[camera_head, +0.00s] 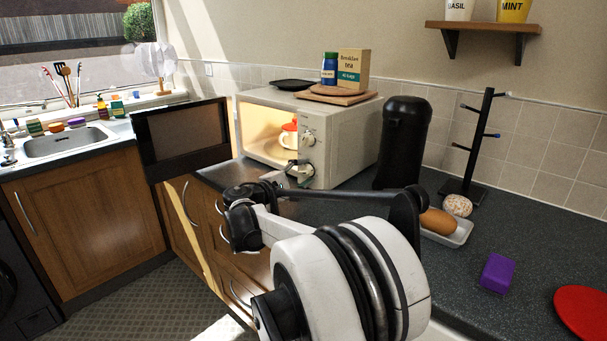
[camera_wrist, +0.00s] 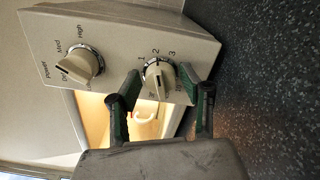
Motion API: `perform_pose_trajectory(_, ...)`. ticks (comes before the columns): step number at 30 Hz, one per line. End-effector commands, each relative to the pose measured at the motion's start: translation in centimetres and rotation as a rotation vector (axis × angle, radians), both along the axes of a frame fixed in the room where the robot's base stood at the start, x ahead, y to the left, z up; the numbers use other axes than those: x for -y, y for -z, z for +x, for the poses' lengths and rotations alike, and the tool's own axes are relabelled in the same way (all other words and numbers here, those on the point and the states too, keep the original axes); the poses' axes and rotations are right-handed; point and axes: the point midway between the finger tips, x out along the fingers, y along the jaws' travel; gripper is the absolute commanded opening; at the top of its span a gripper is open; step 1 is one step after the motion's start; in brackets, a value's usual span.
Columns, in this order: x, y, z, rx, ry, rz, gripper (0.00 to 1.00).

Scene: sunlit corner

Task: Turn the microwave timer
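The cream microwave (camera_head: 350,130) stands on the counter with its door (camera_head: 180,138) swung wide open to the left. In the wrist view the timer knob (camera_wrist: 158,78), marked with numbers, sits beside the power knob (camera_wrist: 80,66). The power knob (camera_head: 308,138) also shows in the head view, above my gripper. My gripper (camera_wrist: 160,82) is open, with one green-padded fingertip on each side of the timer knob. I cannot tell whether either fingertip touches it. In the head view my gripper (camera_head: 290,174) is at the lower front of the control panel and largely hides the timer knob.
A red and white mug (camera_head: 287,137) is inside the lit microwave. A black canister (camera_head: 402,140) stands close to its right. A mug tree (camera_head: 474,150), a tray with bread (camera_head: 438,222) and a purple block (camera_head: 497,272) are farther right on the counter.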

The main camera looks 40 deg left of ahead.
Motion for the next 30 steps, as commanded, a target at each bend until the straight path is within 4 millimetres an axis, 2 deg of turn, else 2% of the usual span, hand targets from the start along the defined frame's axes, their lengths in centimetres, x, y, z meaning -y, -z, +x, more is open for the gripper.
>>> perform_pose_trajectory(9, 0.0, 0.0, 0.0, 0.000, 0.000, -0.001, 0.49)
perform_pose_trajectory(13, -0.1, 0.0, -0.9, 0.000, -0.002, -0.001, 0.49)
perform_pose_trajectory(17, -0.2, -0.1, -2.8, 0.000, -0.002, -0.001, 0.49)
perform_pose_trajectory(24, -0.5, 0.0, -7.7, 0.000, -0.003, -0.001, 0.49)
perform_pose_trajectory(30, -0.6, 0.0, -10.6, 0.001, -0.001, 0.000, 0.49)
